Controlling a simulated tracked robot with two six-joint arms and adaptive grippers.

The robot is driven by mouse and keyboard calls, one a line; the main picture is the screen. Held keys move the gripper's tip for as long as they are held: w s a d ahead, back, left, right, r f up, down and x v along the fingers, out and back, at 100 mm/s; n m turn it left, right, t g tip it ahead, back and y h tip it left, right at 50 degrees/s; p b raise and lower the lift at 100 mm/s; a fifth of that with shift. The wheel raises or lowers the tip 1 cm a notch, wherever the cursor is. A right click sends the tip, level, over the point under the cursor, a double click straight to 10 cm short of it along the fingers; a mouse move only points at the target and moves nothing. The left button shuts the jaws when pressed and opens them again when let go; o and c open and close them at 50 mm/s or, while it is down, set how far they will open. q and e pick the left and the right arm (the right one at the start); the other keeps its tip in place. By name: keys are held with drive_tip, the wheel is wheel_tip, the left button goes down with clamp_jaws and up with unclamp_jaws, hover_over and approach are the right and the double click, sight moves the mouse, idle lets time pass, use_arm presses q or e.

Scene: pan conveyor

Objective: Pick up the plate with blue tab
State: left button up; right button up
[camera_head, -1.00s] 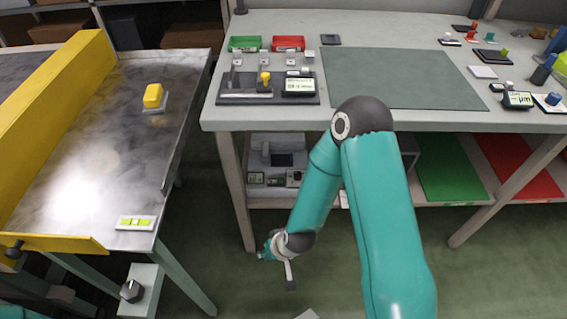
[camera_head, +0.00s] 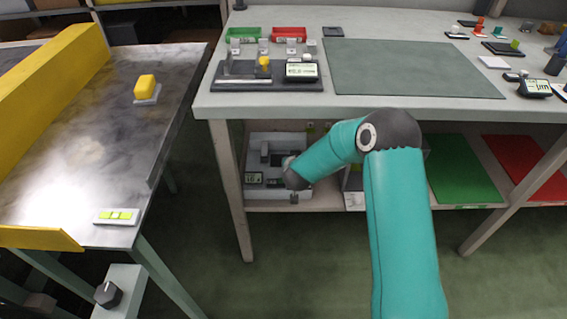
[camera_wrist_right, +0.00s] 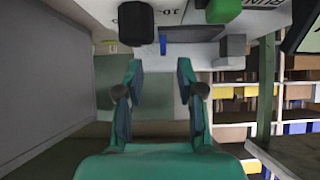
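My right gripper (camera_wrist_right: 160,82) is open and empty in the right wrist view, its two teal fingers apart. A small blue tab (camera_wrist_right: 163,45) shows beyond the gap between the fingertips, against a pale surface; I cannot tell whether it belongs to a plate. In the head view my right arm bends left, and its end is in front of the lower shelf under the table; the fingers cannot be made out there. A pale plate (camera_head: 560,93) is cut off at the head view's right edge, with a trace of blue. My left gripper is not in view.
A grey box (camera_head: 262,140) stands on the lower shelf by the arm's end. The worktable (camera_head: 290,102) carries a green mat (camera_head: 410,68), red and green bins and gauges. A conveyor with a yellow guard (camera_head: 50,90) is at left. The wrist view shows a black knob (camera_wrist_right: 136,22) and green block (camera_wrist_right: 223,10).

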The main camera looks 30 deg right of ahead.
drive_tip(key=shift+w+b+x, duration=0.2)
drive_tip(key=shift+b+x, duration=0.65)
drive_tip(key=shift+x, duration=2.25)
drive_tip(key=shift+a+r, duration=0.1)
drive_tip(key=shift+r, duration=0.1)
clamp_jaws()
